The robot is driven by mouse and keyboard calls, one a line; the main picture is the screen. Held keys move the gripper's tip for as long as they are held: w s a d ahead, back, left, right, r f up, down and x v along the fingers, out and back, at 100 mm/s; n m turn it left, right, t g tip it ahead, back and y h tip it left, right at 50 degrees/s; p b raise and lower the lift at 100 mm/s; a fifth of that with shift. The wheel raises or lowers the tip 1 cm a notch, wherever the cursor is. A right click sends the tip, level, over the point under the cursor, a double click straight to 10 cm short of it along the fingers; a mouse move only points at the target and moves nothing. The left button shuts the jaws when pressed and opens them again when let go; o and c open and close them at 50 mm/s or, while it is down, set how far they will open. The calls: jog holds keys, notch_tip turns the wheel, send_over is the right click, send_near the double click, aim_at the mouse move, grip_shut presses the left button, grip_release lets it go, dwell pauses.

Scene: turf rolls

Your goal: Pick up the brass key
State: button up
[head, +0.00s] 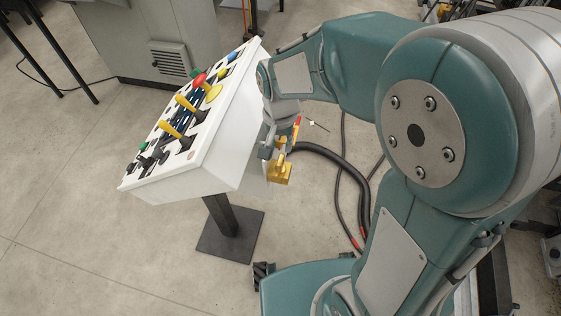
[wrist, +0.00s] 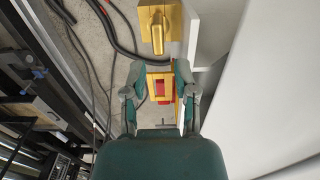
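A brass-coloured block with a raised bar (wrist: 155,28) lies beyond my fingertips at the top of the wrist view. In the head view a brass-coloured piece (head: 279,173) shows just below my gripper (head: 273,143), beside the white console's side. I take this as the brass key, but its key shape is not clear. My gripper (wrist: 160,78) has its two fingers spread apart in the wrist view. A yellow piece with a red patch (wrist: 160,88) shows between the fingers; I cannot tell whether they touch it.
The white sloped console (head: 225,125) carries yellow levers and coloured buttons, and stands on a dark post (head: 222,213). Its white side is close on the right in the wrist view (wrist: 270,90). Black cables (head: 345,175) lie on the floor. Open concrete floor is at the left.

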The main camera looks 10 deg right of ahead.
aim_at(280, 158)
jog(key=f, duration=0.6)
jog(key=shift+s+f, duration=0.2)
jog(key=shift+f, duration=0.15)
grip_shut()
